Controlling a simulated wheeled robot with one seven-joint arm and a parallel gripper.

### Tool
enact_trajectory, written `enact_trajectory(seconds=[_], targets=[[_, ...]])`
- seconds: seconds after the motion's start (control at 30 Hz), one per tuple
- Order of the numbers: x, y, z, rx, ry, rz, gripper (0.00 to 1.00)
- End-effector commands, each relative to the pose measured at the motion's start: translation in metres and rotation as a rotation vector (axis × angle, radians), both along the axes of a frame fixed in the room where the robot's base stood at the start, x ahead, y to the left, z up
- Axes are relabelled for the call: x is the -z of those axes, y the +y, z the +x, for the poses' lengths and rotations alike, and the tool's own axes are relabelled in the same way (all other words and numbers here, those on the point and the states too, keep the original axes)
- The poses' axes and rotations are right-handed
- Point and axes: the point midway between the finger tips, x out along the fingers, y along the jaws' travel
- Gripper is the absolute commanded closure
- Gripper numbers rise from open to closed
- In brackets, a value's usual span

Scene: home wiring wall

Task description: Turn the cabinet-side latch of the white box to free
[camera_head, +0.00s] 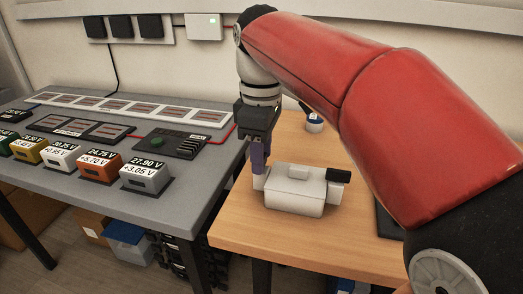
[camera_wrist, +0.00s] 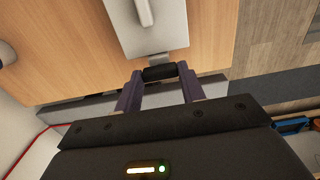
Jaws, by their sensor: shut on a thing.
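The white box (camera_head: 293,198) sits on the wooden table, with a raised handle-like block on its lid. A black latch (camera_head: 339,176) shows at its right end. My gripper (camera_head: 258,178) points down at the box's left end, on the grey bench side. In the wrist view, the white box (camera_wrist: 148,38) is at the top, and the black left-end latch (camera_wrist: 160,73) lies crosswise between the purple fingers of my gripper (camera_wrist: 160,82). The gripper is shut on this latch. In the head view my gripper hides the latch, and its exact angle is hard to tell.
The grey bench (camera_head: 190,205) on the left carries labelled battery blocks (camera_head: 146,175) and a black panel with a green button (camera_head: 172,142). A gap separates bench and wooden table (camera_head: 240,225). A small white-and-blue container (camera_head: 314,124) stands behind the box.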

Motion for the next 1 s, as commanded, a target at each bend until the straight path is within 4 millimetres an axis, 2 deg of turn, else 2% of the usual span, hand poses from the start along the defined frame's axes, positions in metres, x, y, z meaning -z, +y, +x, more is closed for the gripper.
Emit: enact_trajectory(seconds=[0.27,0.3,0.43,0.77,0.87,1.0], targets=[[0.000,0.000,0.000,0.000,-0.001,0.000,0.83],[0.000,0.000,0.000,0.000,-0.001,0.000,0.57],[0.000,0.000,0.000,0.001,0.000,0.000,0.40],[-0.003,0.000,0.000,0.001,-0.001,0.001,0.38],[-0.013,0.000,0.001,0.001,-0.002,0.000,0.38],[-0.038,0.001,0.001,0.000,-0.004,0.002,0.38]])
